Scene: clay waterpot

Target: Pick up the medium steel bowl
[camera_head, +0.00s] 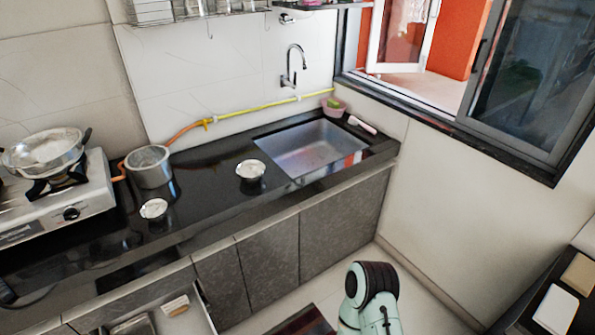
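Two small shiny steel bowls stand on the black countertop (212,205). One bowl (250,170) is just left of the sink, and the other bowl (153,209) is nearer the front edge, further left. They look close in size. A larger, deeper steel pot (148,167) stands behind the left bowl, beside the stove. I cannot tell for sure which of these is the medium bowl. Neither of my grippers is in view; only a pale green and black part of my own arm shows at the bottom, well away from the counter.
A gas stove (55,205) with a steel pan (45,152) is at the left. A sink (310,150) with a tap (291,65) is at the right. A yellow-orange hose (245,113) runs behind. An open drawer (180,312) juts out below. Floor (345,270) shows before the cabinets.

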